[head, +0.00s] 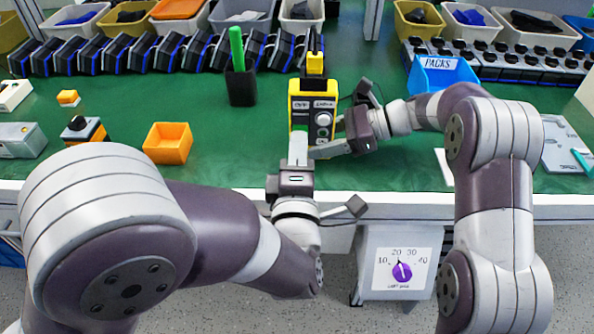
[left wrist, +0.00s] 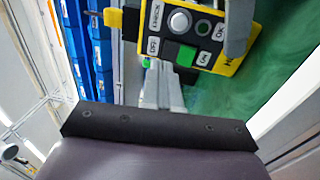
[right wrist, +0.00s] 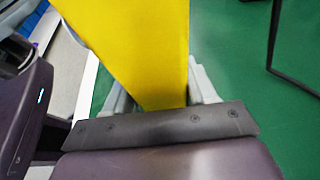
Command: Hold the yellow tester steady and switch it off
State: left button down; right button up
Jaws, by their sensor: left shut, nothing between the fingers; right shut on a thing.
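The yellow tester (head: 297,121) stands upright on the green bench, with a dark grey face. The left wrist view shows its face close up (left wrist: 230,66), with a grey round knob (left wrist: 179,21), a green switch part (left wrist: 179,54) and CHECK, OFF, ON and OK labels. My right gripper (head: 318,151) is shut on the tester low at its side; the right wrist view shows the yellow body between its fingers (right wrist: 160,85). My left gripper (head: 298,142) is shut and empty, its tips in front of the lower face near the OFF label (left wrist: 153,46). Contact is hard to tell.
A black cup (head: 241,88) with a green marker stands left of the tester. An orange bin (head: 168,143) sits farther left, and a blue PACKS bin (head: 440,75) stands back right. A dial panel (head: 402,270) hangs below the bench edge. Rows of dark devices line the back.

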pick_arm(q)
jog(key=s+r, duration=0.1)
jog(key=s, duration=0.8)
jog(key=shift+r, duration=0.1)
pick_arm(e)
jog(key=o, duration=1.1)
jog(key=shift+o, duration=0.2)
